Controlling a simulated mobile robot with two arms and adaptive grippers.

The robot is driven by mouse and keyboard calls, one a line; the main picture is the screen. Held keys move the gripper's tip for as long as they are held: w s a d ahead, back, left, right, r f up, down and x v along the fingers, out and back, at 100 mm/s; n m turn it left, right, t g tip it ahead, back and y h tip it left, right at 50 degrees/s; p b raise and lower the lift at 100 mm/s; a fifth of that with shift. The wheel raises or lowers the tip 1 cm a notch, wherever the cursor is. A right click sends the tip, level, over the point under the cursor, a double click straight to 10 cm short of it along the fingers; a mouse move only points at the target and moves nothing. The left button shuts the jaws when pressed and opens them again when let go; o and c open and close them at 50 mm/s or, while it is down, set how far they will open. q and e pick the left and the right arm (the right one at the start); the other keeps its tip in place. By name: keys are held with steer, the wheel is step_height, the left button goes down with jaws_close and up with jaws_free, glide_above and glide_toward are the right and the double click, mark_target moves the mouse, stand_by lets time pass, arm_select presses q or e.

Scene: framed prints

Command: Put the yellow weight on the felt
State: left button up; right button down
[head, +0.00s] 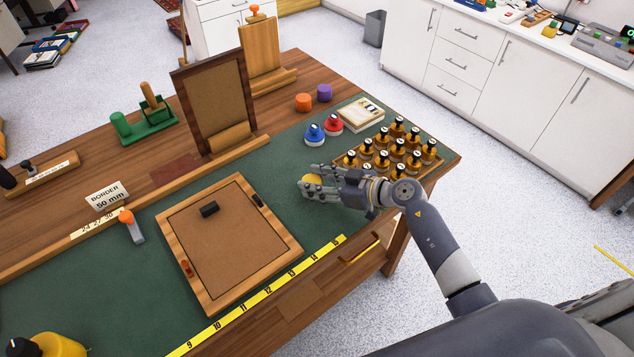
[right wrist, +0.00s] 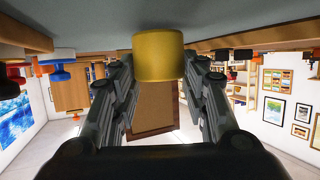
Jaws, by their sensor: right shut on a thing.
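The yellow weight (head: 312,181) is between the fingers of my right gripper (head: 308,187), which is shut on it over the right part of the bench. In the right wrist view, the yellow weight (right wrist: 158,55) shows as a plain yellow cylinder between the two dark fingers (right wrist: 160,78). The green felt (head: 90,290) covers the bench top's front part and runs under the gripper. The weight is at or close above the felt; I cannot tell if they touch. The fingers hide part of it in the head view. My left gripper is not in view.
A framed board (head: 230,240) lies left of the gripper. A tray of amber bottles (head: 425,157) stands right of it. Blue (head: 314,133) and red (head: 333,124) weights stand behind. A yellow ruler (head: 265,297) runs along the front edge. A yellow container (head: 47,345) is at bottom left.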

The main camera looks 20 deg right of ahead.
steer(key=shift+w+f, duration=0.1)
steer(key=shift+f, duration=0.05)
steer(key=c, duration=0.9)
jaws_free()
steer(key=shift+f, duration=0.2)
steer(key=shift+c, duration=0.2)
steer(key=v, duration=1)
steer(key=shift+s+d+r, duration=0.1)
steer(key=shift+s+d, duration=0.05)
steer(key=shift+s, duration=0.25)
steer(key=shift+v, duration=0.75)
steer(key=shift+r, duration=0.15)
